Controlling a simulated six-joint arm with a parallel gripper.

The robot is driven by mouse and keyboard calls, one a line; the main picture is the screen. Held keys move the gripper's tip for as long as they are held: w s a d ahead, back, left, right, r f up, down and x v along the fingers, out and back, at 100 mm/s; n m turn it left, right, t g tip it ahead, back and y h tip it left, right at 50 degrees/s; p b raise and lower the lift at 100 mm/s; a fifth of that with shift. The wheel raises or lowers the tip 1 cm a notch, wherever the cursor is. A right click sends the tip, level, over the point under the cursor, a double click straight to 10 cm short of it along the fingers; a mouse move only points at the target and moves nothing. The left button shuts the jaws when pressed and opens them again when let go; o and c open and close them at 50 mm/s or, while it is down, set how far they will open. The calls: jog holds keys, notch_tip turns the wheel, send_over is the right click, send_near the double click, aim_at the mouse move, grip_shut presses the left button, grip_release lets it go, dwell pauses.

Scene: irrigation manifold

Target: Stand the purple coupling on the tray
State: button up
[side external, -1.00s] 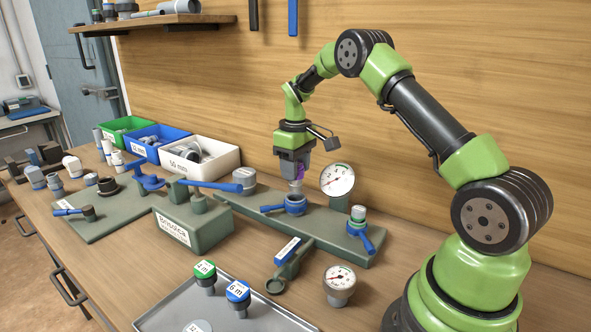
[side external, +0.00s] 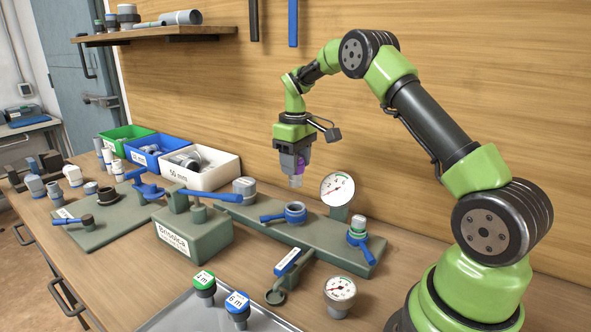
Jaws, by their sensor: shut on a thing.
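My gripper (side external: 294,178) is shut on the purple coupling (side external: 300,163). Only a small purple patch of the coupling shows between the jaws; the rest is hidden by them. They hang a little above an open blue-collared valve socket (side external: 295,212) on the green manifold, with a clear gap between. The grey tray (side external: 178,321) lies at the front edge of the picture, partly cut off, well away from the gripper.
On the tray stand a green-topped cap (side external: 204,284) and a blue-topped cap (side external: 238,305). A tall gauge (side external: 337,189) stands close right of the gripper. A blue-handled valve (side external: 359,236), a lower gauge (side external: 340,293) and a green block (side external: 193,238) stand around the manifold.

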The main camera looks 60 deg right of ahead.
jog(key=shift+r, duration=0.6)
